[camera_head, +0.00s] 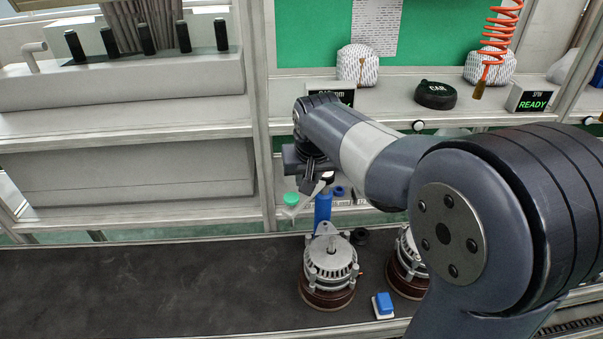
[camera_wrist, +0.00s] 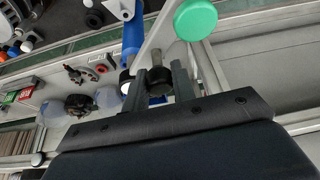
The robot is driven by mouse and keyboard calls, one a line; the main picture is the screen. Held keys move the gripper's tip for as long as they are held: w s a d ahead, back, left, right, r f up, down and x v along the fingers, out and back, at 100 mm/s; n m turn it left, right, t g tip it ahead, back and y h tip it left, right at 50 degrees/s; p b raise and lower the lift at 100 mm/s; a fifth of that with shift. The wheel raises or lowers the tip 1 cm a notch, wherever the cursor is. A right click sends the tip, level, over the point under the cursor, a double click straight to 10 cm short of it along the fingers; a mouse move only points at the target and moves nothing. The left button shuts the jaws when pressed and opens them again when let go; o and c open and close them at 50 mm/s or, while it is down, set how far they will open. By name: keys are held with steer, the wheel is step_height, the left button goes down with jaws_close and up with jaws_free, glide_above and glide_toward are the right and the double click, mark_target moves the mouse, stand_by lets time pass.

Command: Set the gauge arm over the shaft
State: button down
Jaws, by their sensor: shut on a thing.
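The gauge arm is a pale bar (camera_head: 300,206) at the top of a blue post (camera_head: 323,210), with a green round cap (camera_head: 291,198) near its free end. In the head view the arm points down and left, beside the alternator and not above its shaft. The alternator (camera_head: 331,262) stands upright in front of the post, its shaft (camera_head: 331,246) at its top. My gripper (camera_head: 324,180) is above the post. In the wrist view its fingers (camera_wrist: 159,85) are shut on a dark knob (camera_wrist: 158,78) by the bar; the green cap (camera_wrist: 195,19) is beyond.
A second alternator (camera_head: 408,262) stands to the right, partly hidden by my arm. A blue and white button box (camera_head: 383,305) lies at the front edge. A shelf behind holds a black round thing (camera_head: 435,95) and a READY display (camera_head: 529,99). The dark belt (camera_head: 150,290) is clear at left.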

mark_target(316, 191)
steer(key=d+n, duration=0.1)
steer(key=s+n+y, duration=0.1)
steer(key=n, duration=0.1)
steer(key=d+n, duration=0.1)
steer(key=shift+s+d+n+g+y+b, duration=0.25)
steer(key=shift+d+n+g+y+b, duration=0.05)
steer(key=shift+d, duration=0.05)
steer(key=shift+s+d+n+g+y+b, duration=0.1)
steer(key=shift+d+n+g+y+b, duration=0.15)
steer(key=shift+d+n, duration=0.5)
steer(key=shift+s+d+n+g+y+b, duration=0.15)
steer(key=shift+d+n+y, duration=0.25)
steer(key=shift+n, duration=0.65)
steer(key=shift+w, duration=0.1)
steer(key=c, duration=1.2)
jaws_free()
steer(key=shift+r, duration=0.1)
steer(key=v, duration=1)
steer(key=shift+d+r, duration=0.15)
steer(key=shift+r, duration=0.15)
